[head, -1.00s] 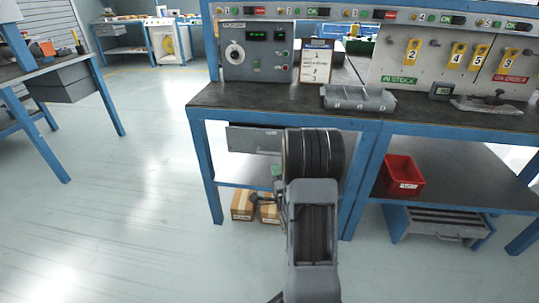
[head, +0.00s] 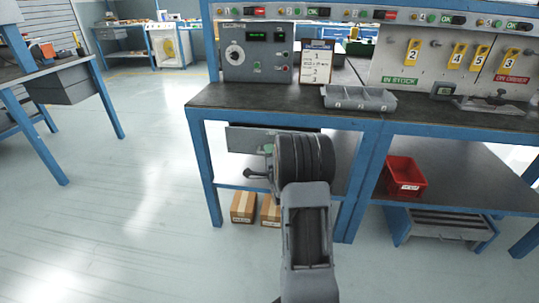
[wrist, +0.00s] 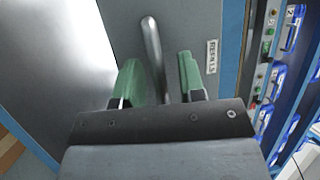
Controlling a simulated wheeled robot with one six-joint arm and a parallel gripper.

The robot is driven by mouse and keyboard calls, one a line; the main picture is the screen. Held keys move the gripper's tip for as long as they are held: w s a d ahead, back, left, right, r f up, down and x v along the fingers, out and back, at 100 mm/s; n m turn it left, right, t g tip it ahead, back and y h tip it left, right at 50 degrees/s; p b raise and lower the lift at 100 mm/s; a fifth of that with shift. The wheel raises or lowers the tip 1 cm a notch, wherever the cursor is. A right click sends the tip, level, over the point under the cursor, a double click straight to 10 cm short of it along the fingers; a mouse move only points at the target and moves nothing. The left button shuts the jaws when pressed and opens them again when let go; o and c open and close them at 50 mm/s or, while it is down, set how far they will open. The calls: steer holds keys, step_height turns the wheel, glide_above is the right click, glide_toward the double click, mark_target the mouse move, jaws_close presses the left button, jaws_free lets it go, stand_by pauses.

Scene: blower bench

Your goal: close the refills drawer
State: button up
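The refills drawer (head: 247,138) has a plain grey front and hangs under the left part of the bench top. My arm covers its right side in the head view. In the wrist view its front (wrist: 190,25) fills the middle, with a "REFILLS" label (wrist: 212,57) and a grey bar handle (wrist: 151,45). My gripper (wrist: 163,78) has two green fingers, held apart with the handle between them. Contact cannot be told. How far the drawer stands out is hard to judge.
The bench top (head: 230,95) carries a grey tray (head: 358,99) and a control box (head: 256,50). Below are cardboard boxes (head: 243,207) and, on the right shelf, a red bin (head: 404,177). The floor left of the bench is clear.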

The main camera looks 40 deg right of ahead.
steer(key=shift+c, duration=0.3)
jaws_close()
